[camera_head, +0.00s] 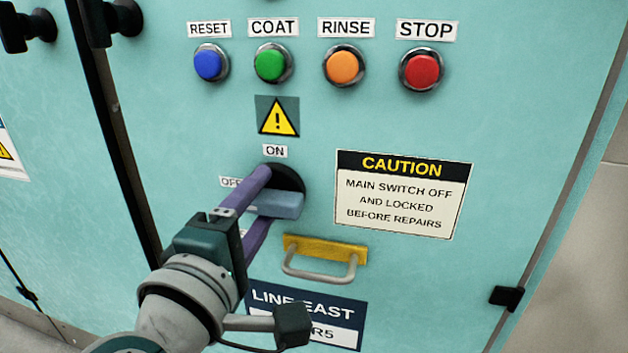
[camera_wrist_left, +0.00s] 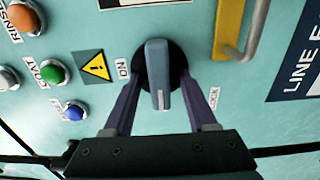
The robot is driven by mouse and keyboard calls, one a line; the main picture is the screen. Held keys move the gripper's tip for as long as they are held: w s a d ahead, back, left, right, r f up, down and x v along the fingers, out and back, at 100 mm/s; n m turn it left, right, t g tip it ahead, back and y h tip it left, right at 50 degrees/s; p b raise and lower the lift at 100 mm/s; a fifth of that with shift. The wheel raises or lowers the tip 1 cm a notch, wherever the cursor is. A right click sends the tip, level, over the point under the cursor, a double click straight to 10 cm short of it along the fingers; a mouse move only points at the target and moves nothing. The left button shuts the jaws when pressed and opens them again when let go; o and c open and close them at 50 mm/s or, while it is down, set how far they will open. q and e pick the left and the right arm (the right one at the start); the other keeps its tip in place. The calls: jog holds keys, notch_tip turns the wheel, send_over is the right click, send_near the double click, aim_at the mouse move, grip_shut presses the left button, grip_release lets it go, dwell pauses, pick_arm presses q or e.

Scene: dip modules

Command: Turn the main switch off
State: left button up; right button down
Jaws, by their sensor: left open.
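The main switch (camera_head: 284,204) is a blue-grey lever handle on a black round base, below the ON label (camera_head: 275,151). The handle lies roughly level, its end towards the OFF label (camera_head: 230,182) on the left. In the left wrist view the handle (camera_wrist_left: 158,75) has a white mark at its end nearest my gripper. My left gripper (camera_head: 264,199) is open, with one purple finger above the handle and one below. The left wrist view shows gaps between both fingers (camera_wrist_left: 158,98) and the handle. The fingers partly cover the labels beside the switch.
Blue, green, orange and red (camera_head: 422,70) buttons sit above in a row. A yellow plate with a grey pull handle (camera_head: 318,264) is just below right of the switch. A caution sign (camera_head: 402,194) is flat on the panel at right. Black door handles (camera_head: 112,18) protrude at upper left.

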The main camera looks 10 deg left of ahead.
pick_arm(q)
jog(key=s+p, duration=0.1)
jog(key=s, duration=0.9)
jog(key=shift+a, duration=0.2)
jog(key=shift+w, duration=0.1)
